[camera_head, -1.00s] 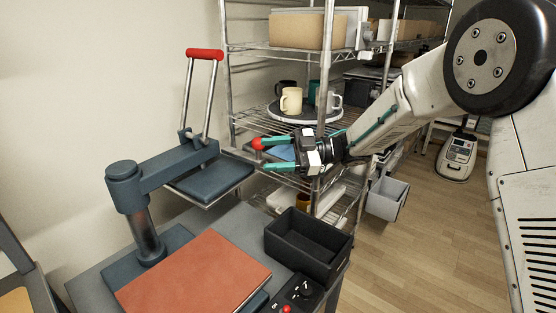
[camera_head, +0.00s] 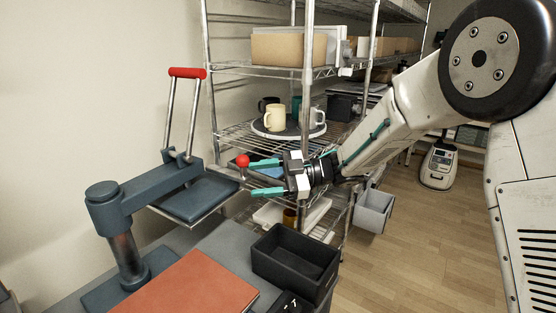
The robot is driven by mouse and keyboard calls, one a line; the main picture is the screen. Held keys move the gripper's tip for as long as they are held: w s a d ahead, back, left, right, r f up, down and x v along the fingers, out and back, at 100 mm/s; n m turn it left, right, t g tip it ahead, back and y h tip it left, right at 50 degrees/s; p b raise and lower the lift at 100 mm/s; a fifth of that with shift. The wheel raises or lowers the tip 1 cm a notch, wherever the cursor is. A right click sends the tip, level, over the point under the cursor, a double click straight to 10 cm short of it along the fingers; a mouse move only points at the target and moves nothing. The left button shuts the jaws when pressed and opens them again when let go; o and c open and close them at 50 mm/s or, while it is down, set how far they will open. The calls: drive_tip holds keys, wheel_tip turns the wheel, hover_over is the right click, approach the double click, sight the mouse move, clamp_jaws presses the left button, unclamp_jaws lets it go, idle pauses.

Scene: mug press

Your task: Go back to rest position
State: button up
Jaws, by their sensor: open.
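My gripper (camera_head: 262,177) has teal fingers that stand apart with nothing between them. It is held out to the left, in front of the wire shelf rack and above the black bin. A red ball (camera_head: 242,160) shows just beyond the upper fingertip; I cannot tell whether it touches it. My arm (camera_head: 385,135) reaches in from the right. The blue-grey press (camera_head: 130,210) stands at the left with its red-topped handle (camera_head: 187,73) raised.
Mugs, one of them cream (camera_head: 274,118), stand on a round tray (camera_head: 259,132) on the rack. A black bin (camera_head: 295,262) and an orange-brown pad (camera_head: 190,290) are on the press table. A grey bin (camera_head: 374,210) hangs at the rack's side.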

drive_tip(key=w+d+f+m+t+h, duration=0.3)
drive_tip(key=w+m+t, duration=0.1)
drive_tip(key=w+t, duration=0.15)
drive_tip(key=w+d+f+m+t+h, duration=0.3)
drive_tip(key=w+m+t, duration=0.1)
drive_tip(key=w+t, duration=0.15)
drive_tip(key=s+d+r+m+t+h, duration=0.15)
drive_tip(key=d+m+h, duration=0.3)
drive_tip(key=d, duration=0.55)
drive_tip(key=s+d+r+m+h, duration=0.1)
drive_tip(key=s+d+m+h, duration=0.25)
drive_tip(key=d+h, duration=0.45)
drive_tip(key=s+d+r+m+g, duration=0.1)
drive_tip(key=s+d+m+g, duration=0.15)
drive_tip(key=s+d, duration=0.45)
drive_tip(key=s+d+m+g, duration=0.2)
drive_tip(key=s+d+m, duration=0.2)
drive_tip(key=s, duration=0.5)
drive_tip(key=s+r+m+g, duration=0.1)
drive_tip(key=s, duration=1)
drive_tip(key=s+r+m+g+y, duration=0.1)
drive_tip(key=s+r+m+g, duration=0.1)
drive_tip(key=s, duration=0.8)
drive_tip(key=shift+s+d+r, duration=0.2)
drive_tip(key=shift+s+d, duration=0.1)
drive_tip(key=shift+s, duration=0.05)
drive_tip(key=shift+s+d+r+m+y, duration=0.15)
drive_tip(key=shift+d+r+m+y, duration=0.15)
drive_tip(key=shift+r, duration=0.2)
drive_tip(key=shift+c, duration=0.3)
